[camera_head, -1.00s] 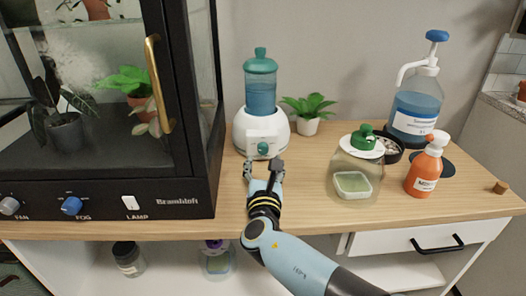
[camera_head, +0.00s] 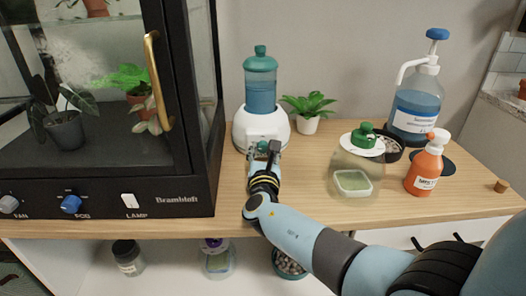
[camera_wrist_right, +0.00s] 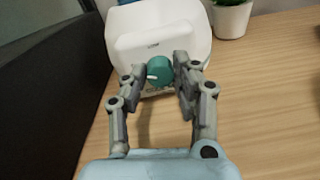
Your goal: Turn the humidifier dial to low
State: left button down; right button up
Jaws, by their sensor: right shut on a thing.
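The humidifier (camera_head: 250,125) stands on the wooden counter, with a white base and a teal-capped blue tank. Its teal dial (camera_wrist_right: 159,66) sits low on the front of the base, with a white pointer mark toward the left in the wrist view. My right gripper (camera_head: 263,151) is at the front of the humidifier and hides most of the dial in the head view. In the wrist view its fingertips (camera_wrist_right: 159,73) are on either side of the dial, shut on it. My left gripper is not in view.
A black glass cabinet (camera_head: 130,196) stands close on the left. A small potted plant (camera_head: 307,125) is right of the humidifier. A clear green-lidded jar (camera_head: 345,165), an orange pump bottle (camera_head: 425,170) and a blue pump jug (camera_head: 415,110) stand further right.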

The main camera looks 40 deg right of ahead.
grip_shut()
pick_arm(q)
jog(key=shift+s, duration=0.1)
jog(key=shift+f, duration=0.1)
